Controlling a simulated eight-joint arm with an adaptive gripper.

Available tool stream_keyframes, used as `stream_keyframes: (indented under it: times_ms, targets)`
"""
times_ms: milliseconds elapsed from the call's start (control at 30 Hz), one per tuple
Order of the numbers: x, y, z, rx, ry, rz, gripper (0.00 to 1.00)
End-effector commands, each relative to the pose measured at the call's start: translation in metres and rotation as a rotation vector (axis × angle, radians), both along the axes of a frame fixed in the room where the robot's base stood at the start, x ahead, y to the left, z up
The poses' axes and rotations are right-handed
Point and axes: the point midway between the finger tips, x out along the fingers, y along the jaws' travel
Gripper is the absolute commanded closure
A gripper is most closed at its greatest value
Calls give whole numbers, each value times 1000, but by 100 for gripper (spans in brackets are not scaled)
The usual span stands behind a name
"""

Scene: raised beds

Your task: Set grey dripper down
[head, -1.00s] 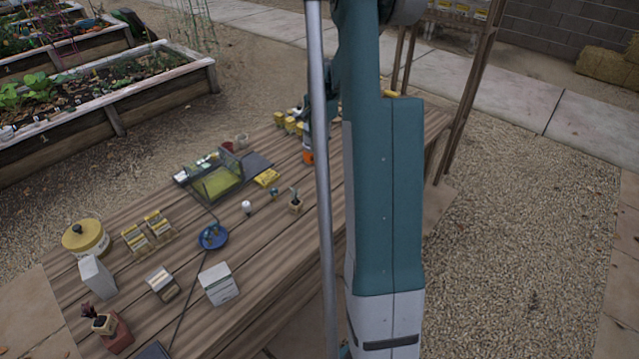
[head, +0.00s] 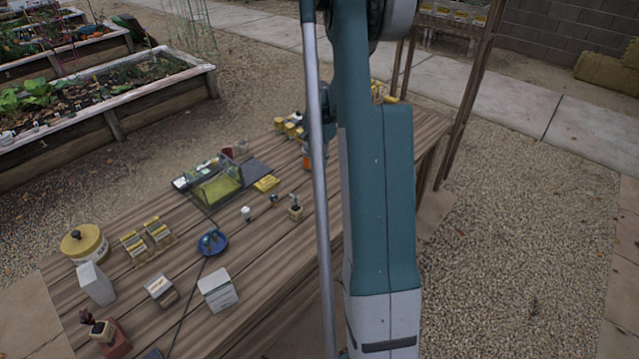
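I cannot make out the grey dripper for certain. A blue saucer (head: 221,249) on the wooden table (head: 262,243) holds small blue-green pieces (head: 210,240), too small to identify. A small dark piece (head: 273,200) stands near a white cup-like item (head: 246,213).
A clear-sided box (head: 215,186), yellow packets (head: 266,183), a seedling pot (head: 295,208), a yellow-lidded tin (head: 84,243) and white cartons (head: 218,290) stand on the table. Bare planks show at its front right.

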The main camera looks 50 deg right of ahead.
Motion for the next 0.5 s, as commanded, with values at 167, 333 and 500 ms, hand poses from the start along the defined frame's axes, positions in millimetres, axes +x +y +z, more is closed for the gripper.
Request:
stream_keyframes:
  times_ms: [167, 333, 500]
  targets:
    - [0, 0, -26, 0, 0, 0, 90]
    - [0, 0, -44, 0, 0, 0, 90]
    - [0, 0, -49, 0, 0, 0, 90]
